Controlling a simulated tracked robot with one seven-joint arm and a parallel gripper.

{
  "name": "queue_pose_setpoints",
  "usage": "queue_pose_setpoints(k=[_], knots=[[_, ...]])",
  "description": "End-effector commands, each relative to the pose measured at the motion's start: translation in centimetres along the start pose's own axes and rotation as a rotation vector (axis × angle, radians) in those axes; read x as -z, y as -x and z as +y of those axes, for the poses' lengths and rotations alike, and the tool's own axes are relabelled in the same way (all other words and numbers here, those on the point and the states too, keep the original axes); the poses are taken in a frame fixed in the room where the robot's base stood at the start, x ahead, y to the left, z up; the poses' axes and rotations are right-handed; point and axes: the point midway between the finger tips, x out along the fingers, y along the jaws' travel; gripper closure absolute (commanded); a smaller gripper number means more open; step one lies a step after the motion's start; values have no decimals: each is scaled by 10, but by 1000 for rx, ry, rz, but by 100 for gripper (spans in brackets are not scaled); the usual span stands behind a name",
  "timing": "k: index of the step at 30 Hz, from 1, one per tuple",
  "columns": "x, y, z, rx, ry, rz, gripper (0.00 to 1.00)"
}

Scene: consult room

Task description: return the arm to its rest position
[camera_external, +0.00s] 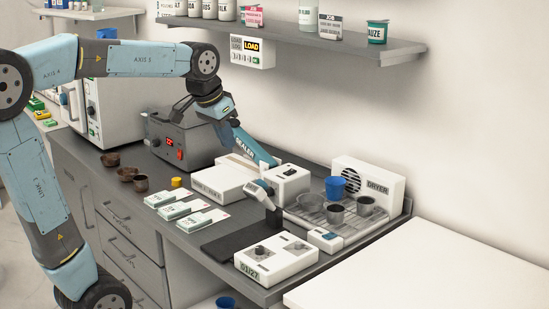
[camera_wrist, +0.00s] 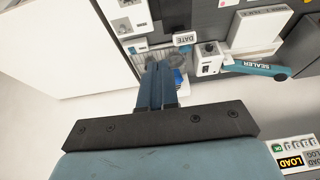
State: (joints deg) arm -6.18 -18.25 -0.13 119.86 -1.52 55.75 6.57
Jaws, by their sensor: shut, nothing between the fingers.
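My arm reaches in from the left in the external view. It is bent at the elbow, and its wrist hangs over the counter near the sealer (camera_external: 292,184). My gripper (camera_wrist: 158,67) is shut in the wrist view, its two blue fingers side by side with nothing held. In the external view the fingers are hard to tell from the sealer's blue lever, which stands raised. In the wrist view the sealer (camera_wrist: 207,60) lies right of the fingers. A blue cup (camera_wrist: 178,77) and the drying rack show partly behind the fingertips.
The dryer (camera_external: 367,187), blue cup (camera_external: 335,188) and metal cups stand right of the sealer. White packets (camera_external: 180,210) and brown cups (camera_external: 132,176) lie toward the front. A grey heater box (camera_external: 182,138) stands beside my wrist. The wall shelf (camera_external: 300,36) and LOAD panel (camera_external: 252,50) are above.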

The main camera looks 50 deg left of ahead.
Motion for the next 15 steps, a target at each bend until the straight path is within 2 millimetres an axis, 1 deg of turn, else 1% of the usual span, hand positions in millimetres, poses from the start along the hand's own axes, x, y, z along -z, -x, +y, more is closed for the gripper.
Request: queue_pose_setpoints(k=[1, 6, 12, 15], knots=[[-17, 5, 5, -1, -2, 11, 100], [-70, 11, 19, -4, -2, 37, 100], [-132, 10, 31, -11, -1, 69, 100], [-156, 6, 35, -15, 1, 81, 100]])
